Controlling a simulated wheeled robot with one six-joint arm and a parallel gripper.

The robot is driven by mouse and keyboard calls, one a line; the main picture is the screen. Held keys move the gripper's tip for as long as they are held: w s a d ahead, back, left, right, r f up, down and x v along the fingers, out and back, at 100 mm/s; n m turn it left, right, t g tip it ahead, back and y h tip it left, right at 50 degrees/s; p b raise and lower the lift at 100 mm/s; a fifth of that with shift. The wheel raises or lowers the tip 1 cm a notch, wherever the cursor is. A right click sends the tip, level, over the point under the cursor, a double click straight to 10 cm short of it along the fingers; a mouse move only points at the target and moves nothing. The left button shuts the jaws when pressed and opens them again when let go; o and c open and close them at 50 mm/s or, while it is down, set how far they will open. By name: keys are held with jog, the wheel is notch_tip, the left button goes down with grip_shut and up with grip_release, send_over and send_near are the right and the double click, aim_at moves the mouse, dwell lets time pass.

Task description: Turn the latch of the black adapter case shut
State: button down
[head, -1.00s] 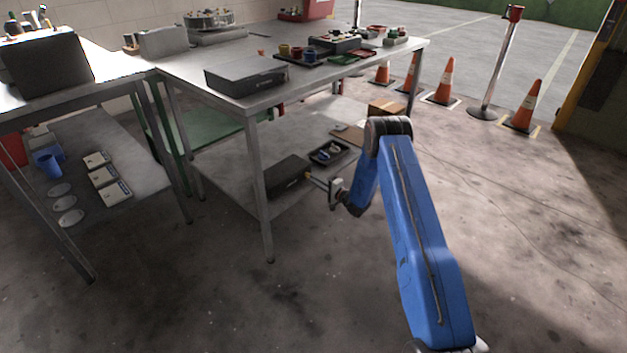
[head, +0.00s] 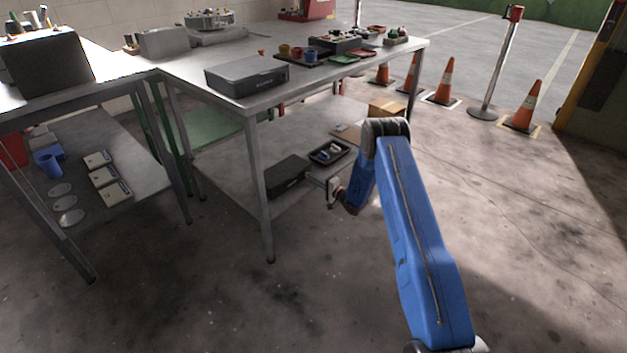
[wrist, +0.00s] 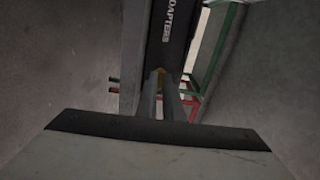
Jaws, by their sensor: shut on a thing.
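The black adapter case (head: 288,176) sits on the lower shelf of the middle bench. In the wrist view its dark face (wrist: 172,38) carries the word ADAPTERS, running along the picture's height. My gripper (head: 314,179) reaches the case's right end from the right. In the wrist view the two fingers of my gripper (wrist: 166,78) point up the picture to the case's edge. They are shut on a small brass-coloured part, the latch (wrist: 160,71), mostly hidden between and behind the fingertips. I cannot tell the latch's exact angle.
A black tray (head: 329,152) with small parts lies behind my gripper on the same shelf (head: 300,120). A bench leg (head: 264,200) stands left of the case. Another dark case (head: 247,76) is on the bench top. Open floor lies in front.

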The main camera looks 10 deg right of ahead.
jog(key=n, duration=0.4)
jog(key=shift+n, duration=0.3)
jog(key=n, duration=0.8)
jog(key=shift+n, duration=0.4)
jog(key=shift+f+n, duration=0.1)
jog(key=shift+n, duration=1.9)
jog(key=c, duration=2.2)
grip_release()
jog(key=shift+s+d, duration=0.15)
jog(key=v, duration=1.7)
